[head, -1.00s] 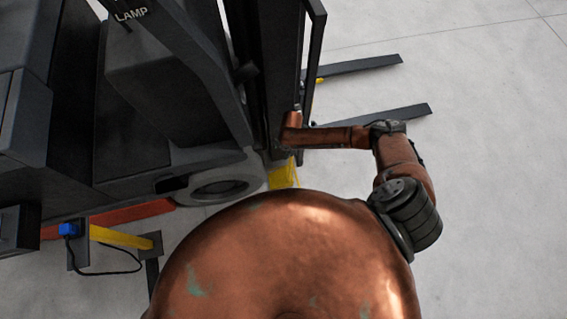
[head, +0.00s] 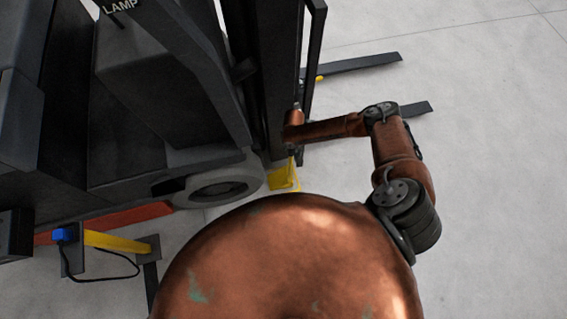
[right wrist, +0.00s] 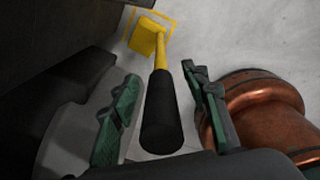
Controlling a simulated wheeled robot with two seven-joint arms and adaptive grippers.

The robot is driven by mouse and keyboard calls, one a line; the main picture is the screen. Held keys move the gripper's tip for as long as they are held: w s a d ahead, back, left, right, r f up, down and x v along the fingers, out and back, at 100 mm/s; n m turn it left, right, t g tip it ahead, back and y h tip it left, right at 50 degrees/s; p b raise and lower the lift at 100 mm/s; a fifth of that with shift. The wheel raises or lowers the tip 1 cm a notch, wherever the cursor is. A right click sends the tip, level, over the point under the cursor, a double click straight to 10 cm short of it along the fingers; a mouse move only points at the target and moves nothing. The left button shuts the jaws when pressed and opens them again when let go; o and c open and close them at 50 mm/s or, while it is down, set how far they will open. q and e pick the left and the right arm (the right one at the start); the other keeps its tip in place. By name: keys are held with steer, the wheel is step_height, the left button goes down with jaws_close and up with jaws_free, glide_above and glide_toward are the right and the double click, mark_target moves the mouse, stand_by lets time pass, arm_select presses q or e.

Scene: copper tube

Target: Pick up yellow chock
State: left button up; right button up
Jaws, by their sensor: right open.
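The yellow chock (head: 283,179) is on the grey floor beside the forklift's front wheel. In the right wrist view the chock (right wrist: 147,36) has a yellow block and a stem ending in a thick black handle (right wrist: 161,115). My right gripper (right wrist: 159,72) is open, with one green-padded finger on each side of the handle. Gaps show between the handle and both fingers. In the head view the right gripper (head: 291,150) is small and dark, above the chock, and its fingers are hard to make out. My left gripper is not in view.
A dark forklift fills the left, with its wheel (head: 218,188) and mast (head: 262,80) close to the chock. Two dark forks (head: 350,68) extend right. A yellow outline (right wrist: 174,25) marks the floor around the chock. Open floor (head: 490,200) lies at the right.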

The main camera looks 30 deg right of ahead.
steer(key=shift+f, duration=0.1)
steer(key=shift+c, duration=0.7)
jaws_close()
steer(key=shift+w, duration=0.2)
